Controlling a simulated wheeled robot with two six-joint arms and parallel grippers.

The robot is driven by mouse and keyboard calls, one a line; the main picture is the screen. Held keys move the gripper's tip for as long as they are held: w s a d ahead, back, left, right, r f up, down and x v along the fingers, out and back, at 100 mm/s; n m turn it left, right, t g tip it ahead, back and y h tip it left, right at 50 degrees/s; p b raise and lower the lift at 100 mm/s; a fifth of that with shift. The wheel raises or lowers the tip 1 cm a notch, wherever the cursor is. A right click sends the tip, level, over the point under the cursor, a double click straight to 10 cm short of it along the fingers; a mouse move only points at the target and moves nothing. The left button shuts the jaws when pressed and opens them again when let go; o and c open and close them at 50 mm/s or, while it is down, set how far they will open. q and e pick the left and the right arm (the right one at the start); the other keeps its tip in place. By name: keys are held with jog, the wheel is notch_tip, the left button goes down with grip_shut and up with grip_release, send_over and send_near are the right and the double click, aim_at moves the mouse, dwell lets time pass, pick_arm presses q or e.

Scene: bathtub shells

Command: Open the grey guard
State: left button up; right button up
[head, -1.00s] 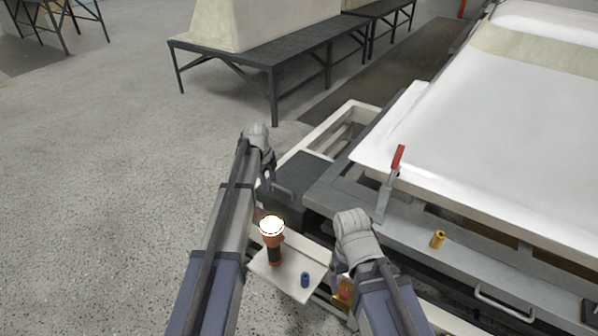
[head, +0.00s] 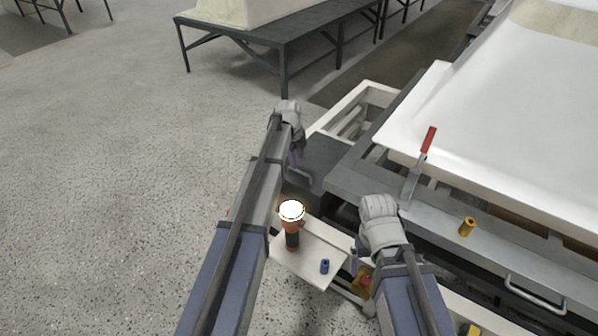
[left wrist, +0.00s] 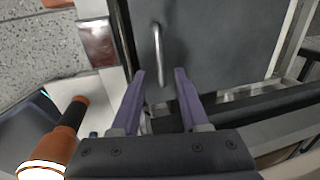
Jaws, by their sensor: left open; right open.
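The grey guard (head: 330,157) is a dark grey flat panel at the near left corner of the machine frame. A metal bar handle (left wrist: 157,52) stands on it in the left wrist view. My left gripper (head: 297,160) is over the guard's left part in the head view, partly hidden by its own wrist. In the left wrist view its purple fingers (left wrist: 160,80) are apart, with the handle's lower end beyond and between the tips. I cannot tell whether they touch it. My right gripper (head: 355,262) is open beside the white shelf, its fingers mostly hidden.
A lit orange flashlight (head: 292,227) and a blue cylinder (head: 325,266) stand on the small white shelf (head: 310,250). Open floor lies left.

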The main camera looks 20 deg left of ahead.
aim_at(299, 172)
pick_arm(q)
jog(key=f+b, duration=0.2)
jog(key=f, duration=0.1)
jog(key=w+f+b, duration=0.1)
jog(key=f+b, duration=0.1)
jog(key=shift+d, duration=0.2)
jog(key=shift+c, duration=0.4)
grip_shut()
dwell(0.8)
